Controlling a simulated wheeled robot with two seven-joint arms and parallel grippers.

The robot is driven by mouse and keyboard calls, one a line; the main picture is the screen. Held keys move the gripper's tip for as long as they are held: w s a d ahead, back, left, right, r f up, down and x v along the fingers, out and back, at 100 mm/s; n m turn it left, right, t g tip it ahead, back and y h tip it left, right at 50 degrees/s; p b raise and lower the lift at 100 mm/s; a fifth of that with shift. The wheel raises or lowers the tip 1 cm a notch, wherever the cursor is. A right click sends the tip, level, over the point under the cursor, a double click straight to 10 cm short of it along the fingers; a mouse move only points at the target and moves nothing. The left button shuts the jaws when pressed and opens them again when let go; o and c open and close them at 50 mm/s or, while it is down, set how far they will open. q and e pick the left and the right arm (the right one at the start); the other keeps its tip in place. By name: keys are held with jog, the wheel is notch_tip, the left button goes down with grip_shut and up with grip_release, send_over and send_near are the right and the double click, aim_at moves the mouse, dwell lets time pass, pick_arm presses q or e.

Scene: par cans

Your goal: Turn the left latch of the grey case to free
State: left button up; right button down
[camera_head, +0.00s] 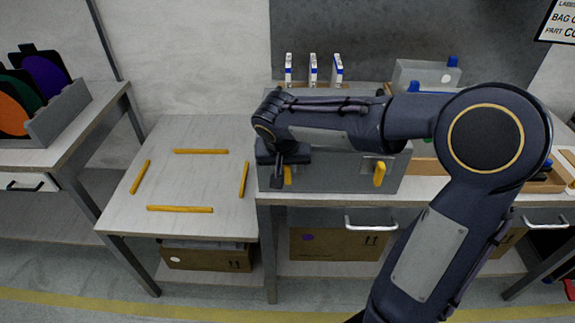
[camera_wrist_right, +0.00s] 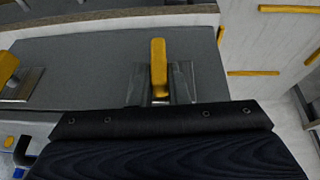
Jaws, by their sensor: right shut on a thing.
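The grey case (camera_head: 335,174) stands on the workbench, with two yellow latches on its front. The left latch (camera_head: 288,175) is at the case's front left, partly hidden behind my right gripper (camera_head: 281,172). In the right wrist view the left latch (camera_wrist_right: 158,66) stands upright in the picture, between the grey fingers of my right gripper (camera_wrist_right: 164,84), which is shut on it. The right latch (camera_head: 379,173) is clear of the gripper; it also shows, tilted, in the right wrist view (camera_wrist_right: 8,67). My left gripper is in neither view.
My right arm covers much of the case's top. Several white-and-blue items (camera_head: 313,70) stand behind it. A lower table (camera_head: 190,180) on the left carries yellow strips (camera_head: 180,209) around a bare area. A wooden tray (camera_head: 545,180) lies to the right.

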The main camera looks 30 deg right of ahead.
jog(key=shift+w+a+n+g+h, duration=0.2)
jog(key=shift+a+n+g+h, duration=0.25)
jog(key=shift+h, duration=0.45)
jog(key=shift+w+a+f+n+g+h, duration=0.2)
jog(key=shift+f+n+g+h, duration=0.5)
jog(key=shift+h, duration=1.45)
jog(key=shift+w+a+f+n+g+h, duration=0.15)
jog(key=shift+n+g+h, duration=0.3)
jog(key=shift+g+h, duration=1.2)
jog(key=shift+w+a+f+n+g+h, duration=0.15)
jog(key=shift+f+n+g+h, duration=0.35)
jog(key=shift+h, duration=2.2)
jog(key=shift+s+r, duration=0.1)
jog(key=shift+r, duration=0.05)
jog(key=c, duration=1.4)
grip_release()
jog(key=shift+a+b, duration=0.15)
jog(key=shift+b, duration=0.15)
